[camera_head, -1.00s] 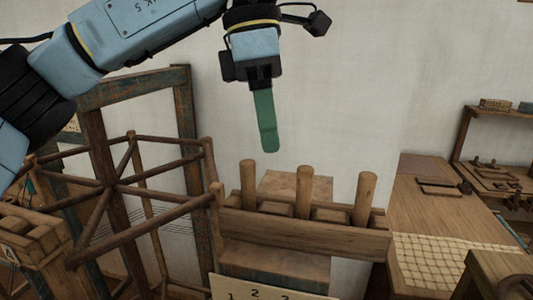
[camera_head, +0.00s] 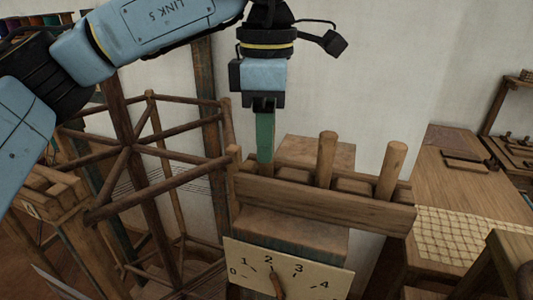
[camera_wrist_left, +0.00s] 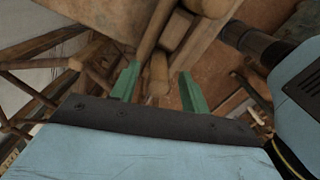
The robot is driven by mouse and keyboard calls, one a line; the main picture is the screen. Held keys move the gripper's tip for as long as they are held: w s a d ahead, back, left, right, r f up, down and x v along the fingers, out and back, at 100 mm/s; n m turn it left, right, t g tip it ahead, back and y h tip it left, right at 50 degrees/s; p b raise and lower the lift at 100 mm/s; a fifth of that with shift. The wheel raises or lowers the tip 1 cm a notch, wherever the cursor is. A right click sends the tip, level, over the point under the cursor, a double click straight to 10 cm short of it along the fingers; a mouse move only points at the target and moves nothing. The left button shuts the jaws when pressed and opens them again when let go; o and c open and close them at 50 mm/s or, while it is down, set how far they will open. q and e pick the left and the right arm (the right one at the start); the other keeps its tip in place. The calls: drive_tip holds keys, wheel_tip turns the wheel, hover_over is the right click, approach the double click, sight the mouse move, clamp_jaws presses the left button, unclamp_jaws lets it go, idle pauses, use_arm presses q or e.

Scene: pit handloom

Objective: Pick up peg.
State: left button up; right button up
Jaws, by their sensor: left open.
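A wooden rack (camera_head: 320,204) holds a row of upright round pegs. The middle peg (camera_head: 326,160) and the right peg (camera_head: 391,171) stand clear in the head view. The left peg is hidden there behind my left gripper (camera_head: 265,157), whose green fingers point down at the rack's left end. In the left wrist view the two green fingers (camera_wrist_left: 160,71) are apart, and a wooden piece (camera_wrist_left: 158,75), seemingly the left peg, shows between them. I cannot tell whether either finger touches it. My right gripper is not in view.
A dial board (camera_head: 285,272) with numbers hangs below the rack. A wooden spoked reel (camera_head: 135,155) stands close on the left. A wooden table (camera_head: 455,180) with a woven mesh is on the right. A pale wall is behind.

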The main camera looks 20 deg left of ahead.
use_arm(q)
drive_tip(key=shift+f, duration=1.35)
clamp_jaws()
